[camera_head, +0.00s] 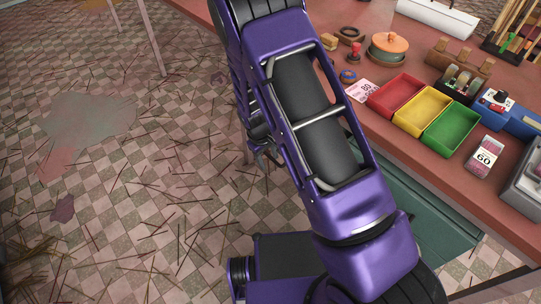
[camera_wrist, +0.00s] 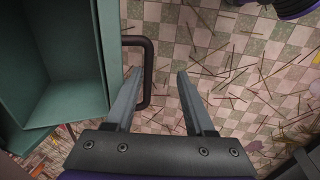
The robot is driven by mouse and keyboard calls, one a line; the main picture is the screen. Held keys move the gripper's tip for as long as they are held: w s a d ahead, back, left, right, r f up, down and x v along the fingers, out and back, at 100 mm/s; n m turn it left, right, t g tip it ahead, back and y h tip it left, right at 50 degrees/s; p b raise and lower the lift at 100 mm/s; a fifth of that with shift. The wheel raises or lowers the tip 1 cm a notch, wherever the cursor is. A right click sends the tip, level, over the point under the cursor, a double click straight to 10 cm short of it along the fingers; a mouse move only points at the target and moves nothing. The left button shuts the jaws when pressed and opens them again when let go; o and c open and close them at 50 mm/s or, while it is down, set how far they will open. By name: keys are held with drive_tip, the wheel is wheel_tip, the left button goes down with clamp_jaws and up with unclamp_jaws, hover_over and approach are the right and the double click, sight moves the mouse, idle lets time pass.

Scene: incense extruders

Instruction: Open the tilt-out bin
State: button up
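The teal tilt-out bin (camera_wrist: 107,50) fills the left of the wrist view. I look into a hollow teal interior beside its front panel. A dark bracket-shaped handle (camera_wrist: 148,70) stands out from the panel. My gripper (camera_wrist: 160,72) is open and empty. The handle's outer bar appears between the two fingers, closer to the left one, and its lower end passes behind that finger. I cannot tell whether they touch. In the head view a teal panel (camera_head: 432,222) shows below the tabletop, partly hidden by my arm. I cannot make out my gripper clearly there.
The checkered floor (camera_head: 120,190) on the left is open, strewn with thin sticks.

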drive_tip(key=shift+s+a+f, duration=0.2)
drive_tip(key=shift+s+f, duration=0.2)
drive_tip(key=shift+f, duration=0.3)
wheel_tip(320, 180, up, 18)
drive_tip(key=s+a+p, duration=0.1)
drive_tip(key=a+p, duration=0.1)
drive_tip(key=p, duration=0.1)
drive_tip(key=shift+s+r, duration=0.2)
drive_tip(key=shift+r, duration=0.05)
